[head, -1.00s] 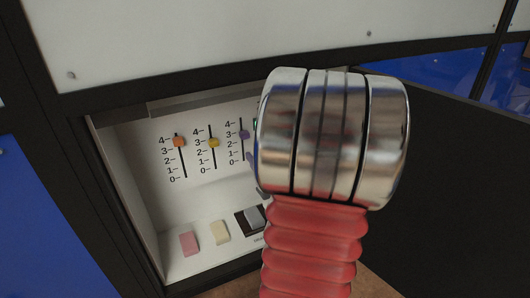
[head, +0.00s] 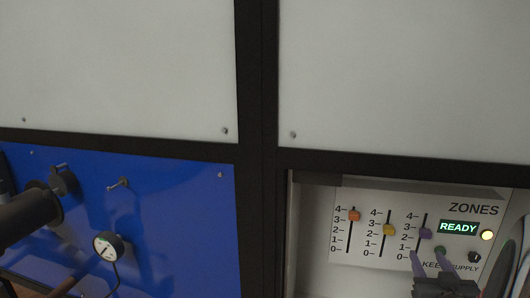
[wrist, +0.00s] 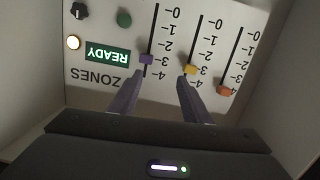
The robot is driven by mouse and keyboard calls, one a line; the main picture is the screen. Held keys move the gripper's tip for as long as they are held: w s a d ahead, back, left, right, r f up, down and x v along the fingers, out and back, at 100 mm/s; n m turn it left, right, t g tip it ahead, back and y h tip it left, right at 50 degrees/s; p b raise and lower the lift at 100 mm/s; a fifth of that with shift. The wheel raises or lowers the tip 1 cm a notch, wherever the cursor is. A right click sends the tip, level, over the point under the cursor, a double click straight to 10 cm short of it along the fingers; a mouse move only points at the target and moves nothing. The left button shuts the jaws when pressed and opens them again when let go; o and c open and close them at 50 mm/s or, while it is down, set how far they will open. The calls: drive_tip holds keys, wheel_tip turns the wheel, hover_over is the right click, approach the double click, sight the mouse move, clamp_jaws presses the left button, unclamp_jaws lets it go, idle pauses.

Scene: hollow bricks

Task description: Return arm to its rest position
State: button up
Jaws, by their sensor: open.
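My gripper (head: 432,265) shows at the lower right of the head view, in front of the open control box. Its two purple fingers are apart with nothing between them. In the wrist view the gripper (wrist: 158,92) points at the slider panel (wrist: 105,20), which appears upside down. The fingertips are near the purple slider (wrist: 146,59) and the yellow slider (wrist: 190,69); I cannot tell whether they touch. The orange slider (wrist: 224,90) is off to the right there. A green READY display (head: 458,227) and a round lamp (head: 487,235) are lit.
A blue panel (head: 180,230) with a gauge (head: 108,246) and a dark pipe (head: 28,212) is at the left. Pale wall panels (head: 400,75) are above.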

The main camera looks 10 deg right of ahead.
drive_tip(key=w+a+r+n+g+y, duration=0.1)
drive_tip(key=w+a+g, duration=0.15)
drive_tip(key=a, duration=0.45)
drive_tip(key=w+a+r+g+y, duration=0.1)
drive_tip(key=w+a+g, duration=0.15)
drive_tip(key=a, duration=0.55)
drive_tip(key=s+a+n+g+y, duration=0.2)
drive_tip(key=s+a, duration=0.4)
drive_tip(key=a, duration=0.6)
drive_tip(key=s+a+n+g+y, duration=0.2)
drive_tip(key=s+a+y, duration=0.2)
drive_tip(key=a, duration=0.8)
drive_tip(key=shift+s+f, duration=0.45)
drive_tip(key=shift+s, duration=0.7)
